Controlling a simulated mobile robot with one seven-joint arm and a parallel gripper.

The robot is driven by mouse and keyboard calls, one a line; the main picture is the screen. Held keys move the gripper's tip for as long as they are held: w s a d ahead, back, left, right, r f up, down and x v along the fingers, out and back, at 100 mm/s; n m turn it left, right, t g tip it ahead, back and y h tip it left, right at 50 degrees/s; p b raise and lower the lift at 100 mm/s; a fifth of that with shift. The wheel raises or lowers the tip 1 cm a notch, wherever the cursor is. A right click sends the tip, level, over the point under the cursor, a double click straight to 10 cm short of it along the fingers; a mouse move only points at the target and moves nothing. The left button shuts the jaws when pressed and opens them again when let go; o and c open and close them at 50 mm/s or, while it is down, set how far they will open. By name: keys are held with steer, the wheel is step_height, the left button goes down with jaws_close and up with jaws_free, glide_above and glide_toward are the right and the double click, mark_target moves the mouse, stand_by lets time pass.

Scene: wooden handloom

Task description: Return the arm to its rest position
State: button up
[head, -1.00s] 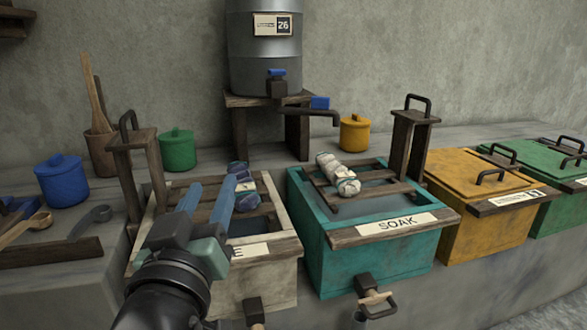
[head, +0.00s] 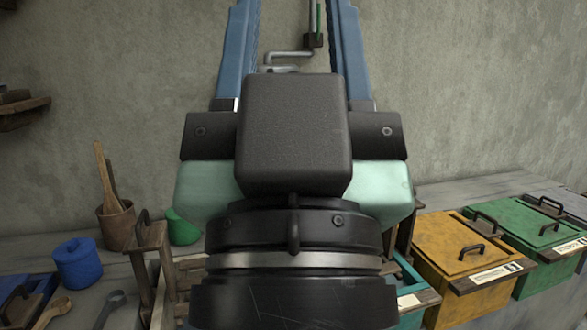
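My gripper (head: 294,22) fills the middle of the head view, close to the camera, with its two blue fingers pointing up. The fingers are wide apart, and bare wall shows between them. It is open and holds nothing. My wrist and the gripper's body hide most of the cream vat and the teal vat (head: 408,290) behind them. The steel drum is not visible.
A blue pot (head: 78,264), a wooden pestle and mortar (head: 116,225) and a green pot (head: 183,228) stand at left. The yellow bin (head: 440,262) and green bin (head: 515,250) stand at right. A metal crank (head: 290,56) shows between the fingers.

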step_height(320, 180, up, 18)
steer(key=p, duration=1.5)
steer(key=shift+p, duration=0.35)
